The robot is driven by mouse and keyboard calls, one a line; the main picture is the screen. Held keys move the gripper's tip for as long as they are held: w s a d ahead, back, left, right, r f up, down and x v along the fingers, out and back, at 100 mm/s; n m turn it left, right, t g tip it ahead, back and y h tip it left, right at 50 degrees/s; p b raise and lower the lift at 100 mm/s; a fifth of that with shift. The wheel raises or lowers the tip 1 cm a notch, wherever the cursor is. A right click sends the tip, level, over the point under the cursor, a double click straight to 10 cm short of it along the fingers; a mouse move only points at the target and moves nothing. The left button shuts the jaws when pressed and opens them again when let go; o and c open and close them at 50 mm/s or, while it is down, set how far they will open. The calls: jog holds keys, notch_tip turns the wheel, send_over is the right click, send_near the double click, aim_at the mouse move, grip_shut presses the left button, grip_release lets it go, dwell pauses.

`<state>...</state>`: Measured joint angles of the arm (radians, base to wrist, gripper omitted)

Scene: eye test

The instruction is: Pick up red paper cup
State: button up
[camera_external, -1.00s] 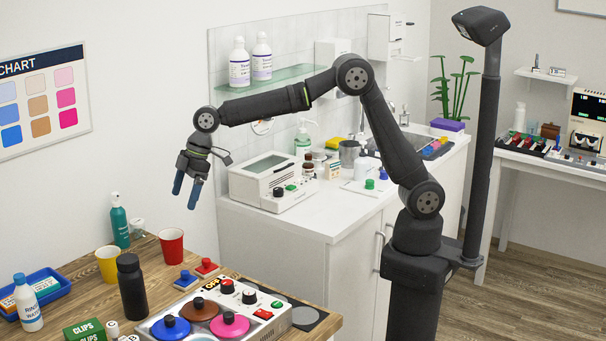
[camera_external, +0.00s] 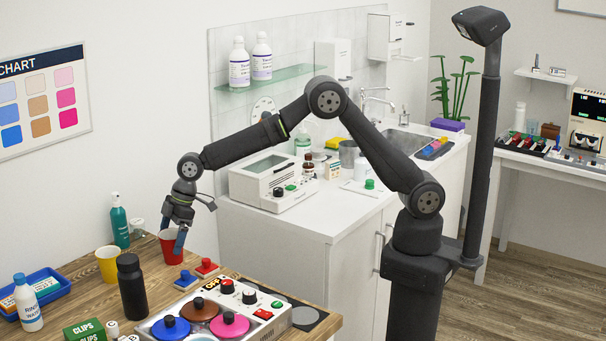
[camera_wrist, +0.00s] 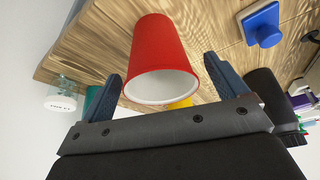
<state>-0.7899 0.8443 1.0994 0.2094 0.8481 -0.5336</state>
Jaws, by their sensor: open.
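The red paper cup (camera_external: 169,249) stands upright near the back edge of the wooden table in the external view. My gripper (camera_external: 173,237) is open just above it, and its blue fingers reach down around the cup's rim. In the wrist view the red paper cup (camera_wrist: 160,55) lies between the two spread blue fingertips of my gripper (camera_wrist: 160,72), its white opening facing the palm.
A yellow cup (camera_external: 108,265) and a teal bottle (camera_external: 120,225) stand left of the red cup. A black bottle (camera_external: 131,287) stands in front. A blue block with a knob (camera_external: 186,279) and a red one (camera_external: 207,267) lie to the right, behind the knobbed panel (camera_external: 240,305).

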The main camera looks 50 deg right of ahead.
jog(key=c, duration=1)
jog(key=shift+c, duration=0.2)
